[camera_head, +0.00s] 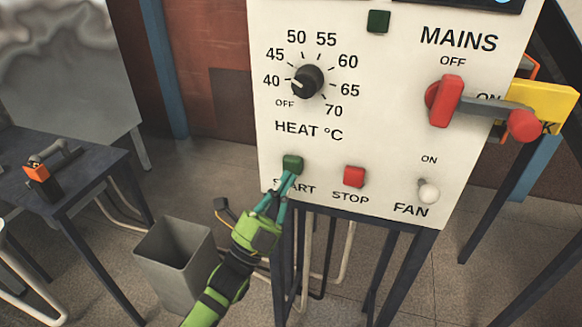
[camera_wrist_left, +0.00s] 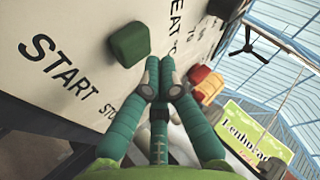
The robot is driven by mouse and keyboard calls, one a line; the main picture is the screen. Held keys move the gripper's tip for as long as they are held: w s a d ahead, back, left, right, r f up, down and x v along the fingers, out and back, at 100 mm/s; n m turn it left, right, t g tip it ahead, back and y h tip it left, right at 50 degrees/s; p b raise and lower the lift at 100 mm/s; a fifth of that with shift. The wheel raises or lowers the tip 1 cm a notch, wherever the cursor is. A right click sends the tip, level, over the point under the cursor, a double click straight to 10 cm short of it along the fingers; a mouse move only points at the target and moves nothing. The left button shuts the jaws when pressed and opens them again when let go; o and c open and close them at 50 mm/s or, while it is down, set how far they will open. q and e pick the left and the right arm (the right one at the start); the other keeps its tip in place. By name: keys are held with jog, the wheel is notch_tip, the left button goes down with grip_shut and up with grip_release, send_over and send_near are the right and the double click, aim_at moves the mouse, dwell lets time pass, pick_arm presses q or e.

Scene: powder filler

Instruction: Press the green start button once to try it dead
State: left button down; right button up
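The green start button (camera_head: 292,162) sits on the white panel above the word START, left of the red stop button (camera_head: 354,177). It also shows in the left wrist view (camera_wrist_left: 129,44), just beyond the fingertips. My left gripper (camera_head: 287,178) comes from below, its tips overlapping the button's lower edge. In the left wrist view its fingers (camera_wrist_left: 160,76) are together and empty, beside the button. I cannot tell whether they touch it. The button's press depth is unclear. My right gripper is not in view.
The heat knob (camera_head: 307,81) is above. The mains switch (camera_head: 445,101) has a grey lever reaching right, near a yellow piece (camera_head: 543,105). The fan toggle (camera_head: 428,192) is lower right. A dark green square (camera_head: 378,21) is at the top. A grey bin (camera_head: 176,262) stands below left.

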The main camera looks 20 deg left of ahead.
pick_arm(q)
jog(key=shift+w, duration=0.45)
jog(key=shift+w+b, duration=0.5)
dwell(0.7)
jog(key=shift+s, duration=0.1)
jog(key=shift+s+p, duration=0.35)
jog(key=shift+s, duration=0.5)
jog(key=s+p, duration=0.1)
jog(key=s, duration=0.4)
jog(key=shift+a+p, duration=0.1)
jog(key=shift+p, duration=0.25)
